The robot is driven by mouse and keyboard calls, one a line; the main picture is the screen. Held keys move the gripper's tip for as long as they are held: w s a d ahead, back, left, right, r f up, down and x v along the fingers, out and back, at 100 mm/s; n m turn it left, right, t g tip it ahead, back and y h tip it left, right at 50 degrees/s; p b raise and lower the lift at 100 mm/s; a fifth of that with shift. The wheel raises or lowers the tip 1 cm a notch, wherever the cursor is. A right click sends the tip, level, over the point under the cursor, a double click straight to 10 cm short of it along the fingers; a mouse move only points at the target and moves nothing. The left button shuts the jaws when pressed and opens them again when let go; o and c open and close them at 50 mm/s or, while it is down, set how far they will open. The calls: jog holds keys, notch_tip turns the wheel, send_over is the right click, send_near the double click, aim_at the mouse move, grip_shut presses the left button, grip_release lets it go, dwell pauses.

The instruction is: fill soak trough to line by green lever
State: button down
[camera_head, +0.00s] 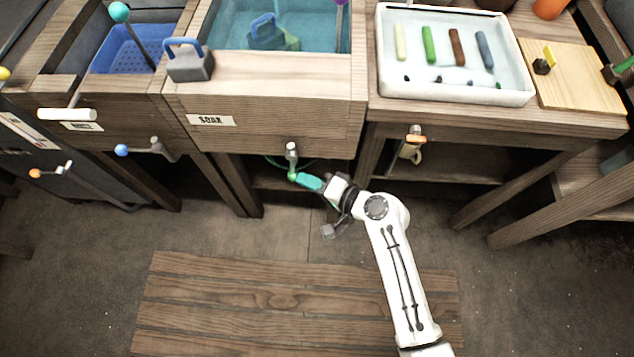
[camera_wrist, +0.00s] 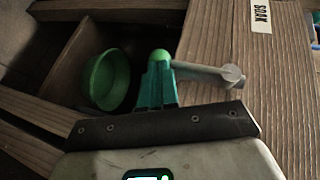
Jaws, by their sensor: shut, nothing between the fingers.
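The soak trough (camera_head: 265,75) is a wooden box with a SOAK label, holding blue-green water. No fill line can be made out. The green lever (camera_head: 292,157) on its front has a grey arm ending in a green ball, pointing down in the head view. In the wrist view, the green lever (camera_wrist: 205,72) reaches in from the right to its ball. My gripper (camera_head: 298,178) has teal fingers, shut and empty, with tips at the ball. In the wrist view, my gripper (camera_wrist: 158,72) partly covers the ball; whether they touch is unclear.
A green bowl (camera_wrist: 107,80) sits below the trough. A blue-ball lever (camera_head: 150,149) and an orange lever (camera_head: 50,171) are left. A white tray (camera_head: 455,92) is right. A wooden board (camera_head: 250,310) lies on the floor.

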jog(key=shift+f, duration=0.1)
dwell(0.3)
jog(key=a+r+m+t+y+b, duration=0.1)
jog(key=a+b, duration=0.4)
jog(key=b, duration=0.7)
jog(key=a+r+m+t+y+b, duration=0.2)
jog(key=a+y+b, duration=0.3)
jog(key=b, duration=0.6)
jog(key=shift+w+a+r+m+t+y+b, duration=0.2)
jog(key=shift+a+m+t+y+b, duration=0.25)
jog(key=shift+m+t, duration=0.4)
jog(key=shift+a+r, duration=0.1)
jog(key=shift+r, duration=0.05)
